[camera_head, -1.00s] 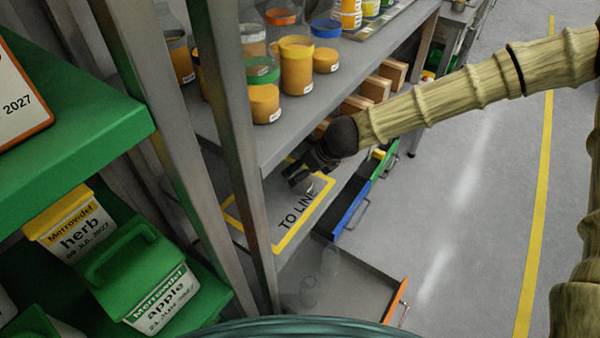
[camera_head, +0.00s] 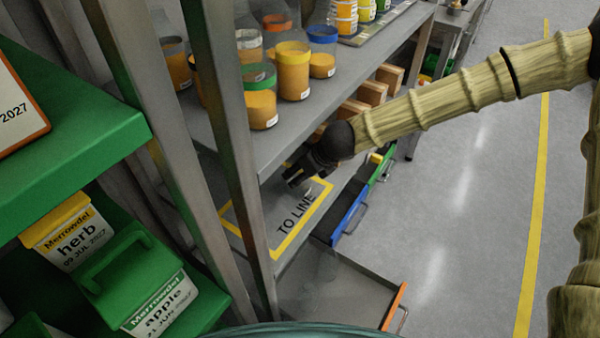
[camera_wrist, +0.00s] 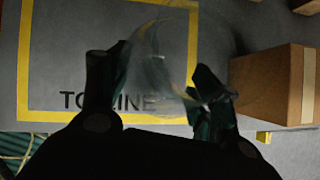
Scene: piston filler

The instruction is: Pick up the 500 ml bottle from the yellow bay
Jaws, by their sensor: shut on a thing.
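My gripper (camera_head: 301,180) is low over the yellow-bordered bay marked TO LINE (camera_head: 296,216), below the shelf of jars. In the wrist view its two dark fingers (camera_wrist: 160,92) are shut on a clear, see-through bottle (camera_wrist: 168,52). The bottle's outline is faint, and I cannot read a size on it. It shows over the bay's yellow border (camera_wrist: 193,50). I cannot tell whether it touches the bay surface. In the head view the bottle is too small and clear to make out.
The grey shelf (camera_head: 222,130) above holds several jars with orange contents (camera_head: 292,72). A grey upright (camera_head: 228,130) stands left of the bay. A brown box (camera_wrist: 270,95) is close to the right finger. An open drawer (camera_head: 350,290) with faint clear items sits below.

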